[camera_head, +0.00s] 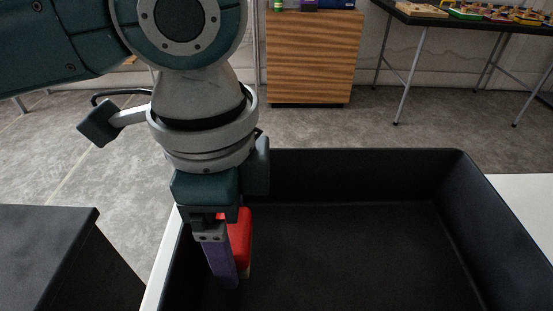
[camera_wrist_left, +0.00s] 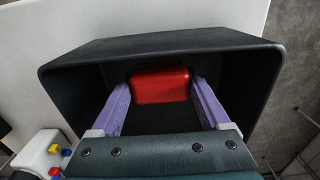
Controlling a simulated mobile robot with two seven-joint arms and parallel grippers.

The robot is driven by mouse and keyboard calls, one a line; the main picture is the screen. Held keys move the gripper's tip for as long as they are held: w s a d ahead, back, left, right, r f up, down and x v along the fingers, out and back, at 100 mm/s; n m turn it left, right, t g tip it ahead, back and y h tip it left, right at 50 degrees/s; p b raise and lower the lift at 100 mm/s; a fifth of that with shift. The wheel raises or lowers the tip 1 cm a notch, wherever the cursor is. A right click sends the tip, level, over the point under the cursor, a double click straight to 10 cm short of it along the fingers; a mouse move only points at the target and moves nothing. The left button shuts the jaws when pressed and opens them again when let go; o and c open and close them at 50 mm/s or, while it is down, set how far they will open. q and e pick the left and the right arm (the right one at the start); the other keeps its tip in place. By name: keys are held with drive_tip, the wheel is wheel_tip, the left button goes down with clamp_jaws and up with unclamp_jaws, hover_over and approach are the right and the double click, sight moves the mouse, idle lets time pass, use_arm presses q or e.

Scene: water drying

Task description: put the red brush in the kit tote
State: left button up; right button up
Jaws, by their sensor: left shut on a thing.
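The red brush (camera_head: 240,238) is between the fingers of my left gripper (camera_head: 226,280), which is shut on it. In the left wrist view the red brush (camera_wrist_left: 160,86) spans the gap between the two purple fingertips of the left gripper (camera_wrist_left: 160,92). The kit tote (camera_head: 360,175) is a deep black open bin on a white surface. The gripper points down inside the tote near its left wall, with the brush below rim level. The lower end of the brush is partly hidden, and I cannot tell whether it touches the floor. My right gripper is not in view.
The visible tote floor (camera_head: 350,250) is bare to the right of the gripper. A black surface (camera_head: 45,250) stands at the left. A wooden cabinet (camera_head: 312,60) and a dark table (camera_head: 470,18) with colourful items stand at the back.

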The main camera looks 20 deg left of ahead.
sight(229, 230)
use_arm(q)
wheel_tip(229, 230, down, 4)
drive_tip(key=shift+f+b, duration=0.1)
drive_tip(key=shift+b, duration=0.55)
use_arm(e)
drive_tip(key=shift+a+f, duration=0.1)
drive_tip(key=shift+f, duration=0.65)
use_arm(q)
drive_tip(key=o, duration=1)
drive_tip(key=shift+o, duration=0.2)
wheel_tip(229, 230, up, 12)
drive_tip(key=p, duration=0.4)
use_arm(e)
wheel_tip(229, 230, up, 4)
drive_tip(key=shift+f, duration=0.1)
